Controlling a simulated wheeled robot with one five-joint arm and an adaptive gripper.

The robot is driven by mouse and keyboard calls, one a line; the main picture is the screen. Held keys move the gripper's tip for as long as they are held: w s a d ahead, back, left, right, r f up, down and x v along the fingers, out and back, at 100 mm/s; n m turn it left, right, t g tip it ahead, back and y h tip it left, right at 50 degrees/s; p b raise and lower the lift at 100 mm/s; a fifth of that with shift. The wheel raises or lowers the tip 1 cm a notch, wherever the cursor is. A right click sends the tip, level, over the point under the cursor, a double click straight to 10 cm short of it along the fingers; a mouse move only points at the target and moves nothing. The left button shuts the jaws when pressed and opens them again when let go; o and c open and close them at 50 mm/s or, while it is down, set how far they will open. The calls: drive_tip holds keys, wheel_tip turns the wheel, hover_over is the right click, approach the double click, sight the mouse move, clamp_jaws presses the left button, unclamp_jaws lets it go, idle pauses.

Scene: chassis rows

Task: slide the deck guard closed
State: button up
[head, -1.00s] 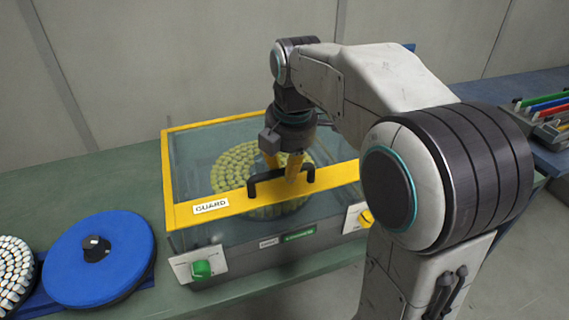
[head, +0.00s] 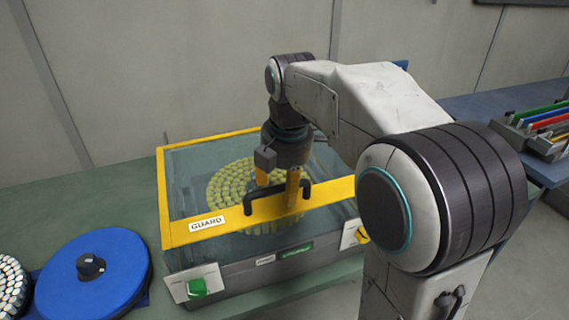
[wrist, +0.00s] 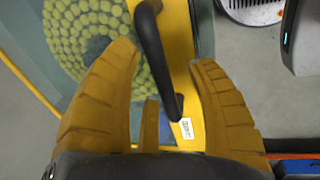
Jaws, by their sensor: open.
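The guard is a clear panel with a yellow frame (head: 185,231) and a GUARD label, over a grey deck unit. A black bar handle (head: 250,204) stands on its front yellow rail, and it also shows in the wrist view (wrist: 153,50). Through the panel I see a round tray of yellow-green vials (head: 228,187). My gripper (head: 278,190) is at the handle, pointing down. In the wrist view its open fingers (wrist: 165,58) lie either side of the handle, with gaps visible. I cannot tell how much of the deck the guard covers.
A blue round lid (head: 95,275) with a black knob and a tray of white vials (head: 12,290) sit on the bench to the left. A green knob (head: 198,286) is on the unit's front. A rack with coloured strips (head: 545,125) stands at the far right.

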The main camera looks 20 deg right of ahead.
wheel_tip(320, 180, up, 11)
drive_tip(key=s, duration=0.2)
drive_tip(key=shift+s, duration=0.15)
idle(0.3)
drive_tip(key=shift+f, duration=0.1)
idle(0.3)
drive_tip(key=s+f+m+t, duration=0.1)
drive_tip(key=s+f+m, duration=1.5)
drive_tip(key=f+m, duration=0.1)
drive_tip(key=shift+s+a+m, duration=0.15)
drive_tip(key=shift+a+m, duration=0.2)
drive_tip(key=shift+m, duration=0.05)
